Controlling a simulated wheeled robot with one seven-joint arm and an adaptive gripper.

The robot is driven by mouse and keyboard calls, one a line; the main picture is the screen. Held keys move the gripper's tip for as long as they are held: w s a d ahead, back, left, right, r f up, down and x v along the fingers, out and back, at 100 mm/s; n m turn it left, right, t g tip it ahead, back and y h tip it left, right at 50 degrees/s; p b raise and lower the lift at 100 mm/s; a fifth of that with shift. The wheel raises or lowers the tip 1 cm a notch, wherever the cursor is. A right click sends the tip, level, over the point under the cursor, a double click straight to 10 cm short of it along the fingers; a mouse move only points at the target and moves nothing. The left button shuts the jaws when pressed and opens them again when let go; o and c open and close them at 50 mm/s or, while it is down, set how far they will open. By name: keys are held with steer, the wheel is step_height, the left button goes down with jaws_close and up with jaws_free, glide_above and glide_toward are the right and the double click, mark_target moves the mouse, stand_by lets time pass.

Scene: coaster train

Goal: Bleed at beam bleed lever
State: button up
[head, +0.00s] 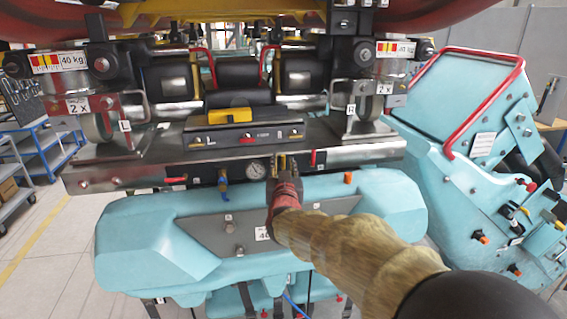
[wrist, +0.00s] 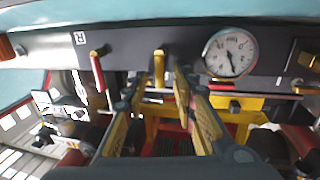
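A beam carries a round pressure gauge (head: 256,169), which also shows in the wrist view (wrist: 230,53). A short yellow lever (wrist: 159,66) sits beside the gauge in the wrist view. A red lever (wrist: 97,68) sits near a small R label; it also shows in the head view (head: 313,157). No readable label tells which is the bleed lever. My gripper (head: 283,165) is at the beam, right of the gauge. In the wrist view its fingers (wrist: 160,82) are apart, with the yellow lever between their tips. Contact cannot be told.
A blue-handled valve (head: 223,181) and another red lever (head: 175,181) are on the beam left of the gauge. A large turquoise body (head: 140,240) lies below the beam. A turquoise seat with a red bar (head: 480,110) stands at the right.

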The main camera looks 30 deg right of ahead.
steer(key=shift+w+d, duration=0.3)
steer(key=shift+w, duration=0.3)
steer(key=c, duration=0.3)
steer(key=c, duration=0.4)
jaws_close()
